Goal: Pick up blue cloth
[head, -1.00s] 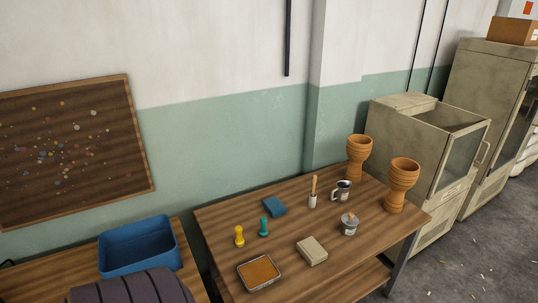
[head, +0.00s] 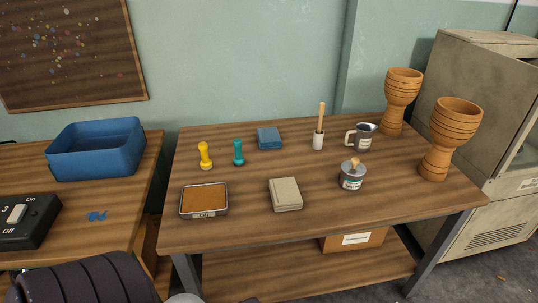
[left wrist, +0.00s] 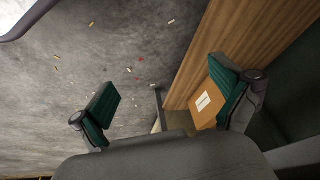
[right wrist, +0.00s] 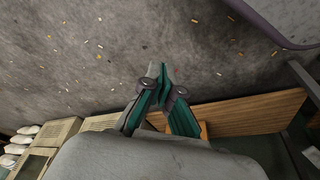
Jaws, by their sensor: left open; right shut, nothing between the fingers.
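A folded blue cloth (head: 269,138) lies on the wooden table (head: 240,221), toward its back edge, right of a teal stamp. No gripper shows near it in the head view. My left gripper (left wrist: 168,98) is open and empty in the left wrist view, with the floor and a cardboard box beyond its fingers. My right gripper (right wrist: 160,72) is shut with nothing in it, above the floor in the right wrist view. The cloth shows in neither wrist view.
Near the cloth stand a yellow stamp (head: 205,156), a teal stamp (head: 238,153), an ink pad (head: 204,200), a beige folded cloth (head: 285,194), a brush holder (head: 318,141), a jug (head: 363,137), a tin (head: 351,179) and goblet drums (head: 452,140). A blue bin (head: 96,150) is left.

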